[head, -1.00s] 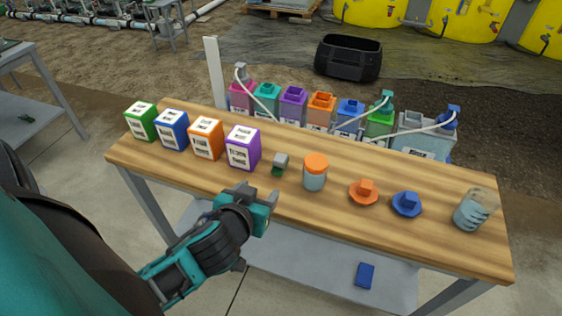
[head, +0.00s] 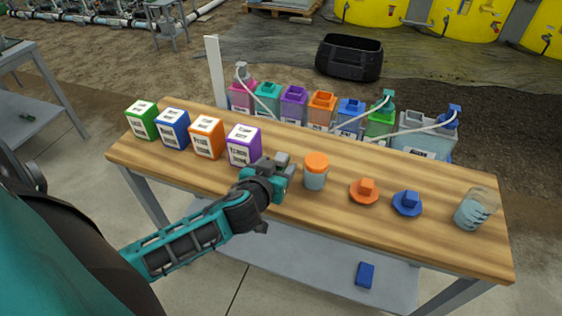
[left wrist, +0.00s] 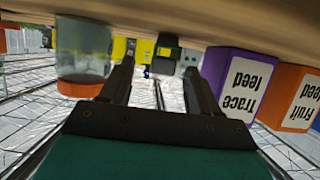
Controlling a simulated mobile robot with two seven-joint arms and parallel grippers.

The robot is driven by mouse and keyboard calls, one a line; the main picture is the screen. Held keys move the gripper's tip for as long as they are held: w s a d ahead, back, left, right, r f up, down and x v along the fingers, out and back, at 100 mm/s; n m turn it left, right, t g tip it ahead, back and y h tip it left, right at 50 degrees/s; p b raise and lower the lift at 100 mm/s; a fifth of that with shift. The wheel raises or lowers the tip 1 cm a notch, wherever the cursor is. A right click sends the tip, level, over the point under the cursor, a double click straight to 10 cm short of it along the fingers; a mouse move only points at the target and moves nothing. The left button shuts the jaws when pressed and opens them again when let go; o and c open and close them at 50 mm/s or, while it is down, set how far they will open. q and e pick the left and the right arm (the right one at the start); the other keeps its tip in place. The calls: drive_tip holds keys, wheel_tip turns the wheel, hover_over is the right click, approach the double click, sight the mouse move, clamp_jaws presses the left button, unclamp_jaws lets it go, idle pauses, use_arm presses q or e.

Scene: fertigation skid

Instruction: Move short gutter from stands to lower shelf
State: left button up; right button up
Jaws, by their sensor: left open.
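I see no short gutter and no stands holding one in these views. The bench's grey lower shelf (head: 310,262) shows below the wooden top, with a blue block (head: 365,274) on it. My left gripper (head: 280,165) is over the front part of the bench top, between the purple box (head: 243,146) and the orange-lidded jar (head: 315,171). In the left wrist view its fingers (left wrist: 163,85) are apart with nothing between them. A small grey-and-green piece (left wrist: 168,48) lies beyond the fingertips; the gripper mostly hides it in the head view. My right gripper is not in view.
Green (head: 142,121), blue (head: 173,129) and orange (head: 207,137) boxes line the bench's left. Orange (head: 364,191) and blue (head: 407,203) knobbed pieces and a clear beaker (head: 476,209) stand right. Coloured tanks with hoses stand behind. A black crate (head: 349,58) is on the ground.

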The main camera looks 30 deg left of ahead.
use_arm(q)
drive_tip(key=shift+x, duration=1.85)
drive_tip(key=shift+a+r, duration=0.1)
drive_tip(key=shift+a, duration=0.05)
drive_tip(key=shift+c, duration=0.3)
drive_tip(key=c, duration=1)
drive_tip(key=shift+r, duration=0.1)
wheel_tip(320, 180, up, 12)
drive_tip(key=p, duration=0.3)
wheel_tip(320, 180, up, 7)
hover_over(279, 163)
drive_tip(key=s+d+m+h, duration=0.1)
drive_tip(key=d, duration=0.2)
drive_tip(key=s+d+m+h, duration=0.1)
drive_tip(key=s+d, duration=0.1)
drive_tip(key=d, duration=0.2)
drive_tip(key=s+d+h, duration=0.1)
drive_tip(key=s+d, duration=0.1)
drive_tip(key=d, duration=0.1)
drive_tip(key=shift+s+d+m+t, duration=0.15)
drive_tip(key=shift+d+m+t, duration=0.15)
drive_tip(key=shift+m, duration=0.1)
